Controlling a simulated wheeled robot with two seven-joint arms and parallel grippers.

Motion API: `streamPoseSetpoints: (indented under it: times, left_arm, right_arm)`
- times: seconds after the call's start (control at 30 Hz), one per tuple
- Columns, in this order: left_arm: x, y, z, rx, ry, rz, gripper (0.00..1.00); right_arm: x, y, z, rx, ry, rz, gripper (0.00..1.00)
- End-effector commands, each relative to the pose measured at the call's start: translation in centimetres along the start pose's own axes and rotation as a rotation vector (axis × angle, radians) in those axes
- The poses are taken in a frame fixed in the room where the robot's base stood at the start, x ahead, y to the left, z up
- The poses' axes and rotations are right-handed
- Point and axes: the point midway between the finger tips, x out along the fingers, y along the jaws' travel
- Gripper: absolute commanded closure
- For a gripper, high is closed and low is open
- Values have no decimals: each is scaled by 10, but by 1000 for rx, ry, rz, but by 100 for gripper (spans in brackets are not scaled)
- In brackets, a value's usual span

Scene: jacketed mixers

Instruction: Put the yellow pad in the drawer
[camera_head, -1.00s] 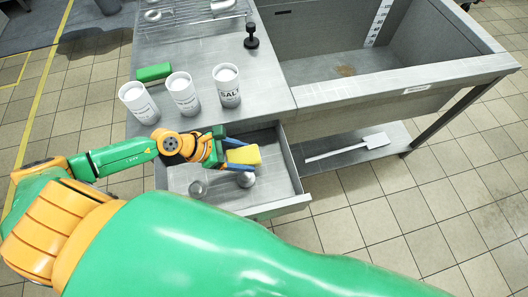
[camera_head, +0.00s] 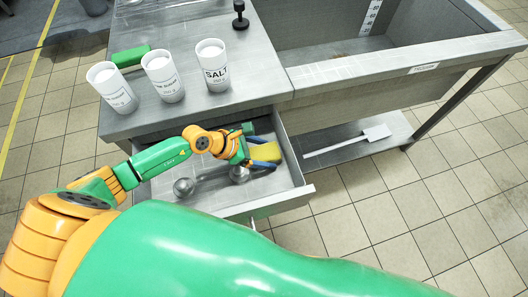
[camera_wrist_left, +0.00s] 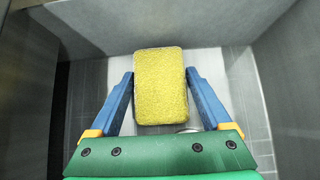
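The yellow pad (camera_head: 263,152) is inside the open drawer (camera_head: 290,197), near its right side, between the blue fingers of my left gripper (camera_head: 264,153). In the left wrist view the yellow pad (camera_wrist_left: 160,88) fills the gap between the fingertips (camera_wrist_left: 160,75), which meet its two side edges. The left gripper is shut on it. Drawer walls surround the pad in that view; whether it touches the drawer floor I cannot tell. My right gripper is out of view.
Round shiny metal items (camera_head: 183,187) lie in the drawer beside the gripper. Above, the counter holds white canisters, one labelled SALT (camera_head: 214,66), and a green block (camera_head: 130,57). A sink basin (camera_head: 370,55) is at right, with a white paddle (camera_head: 350,142) on the shelf below.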

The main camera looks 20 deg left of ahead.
Motion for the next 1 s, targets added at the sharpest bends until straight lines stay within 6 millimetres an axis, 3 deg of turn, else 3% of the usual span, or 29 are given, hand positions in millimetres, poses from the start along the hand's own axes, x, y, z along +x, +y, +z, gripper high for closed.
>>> streamPoseSetpoints:
  times: [0.37,0.73,1.0]
  left_arm:
    - [-8,0,3,1,0,1,0]
    - [-95,0,1,5,7,0,0]
    - [-122,0,2,1,2,-1,0]
  right_arm:
    - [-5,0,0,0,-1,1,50]
    - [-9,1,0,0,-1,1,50]
    - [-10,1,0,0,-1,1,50]
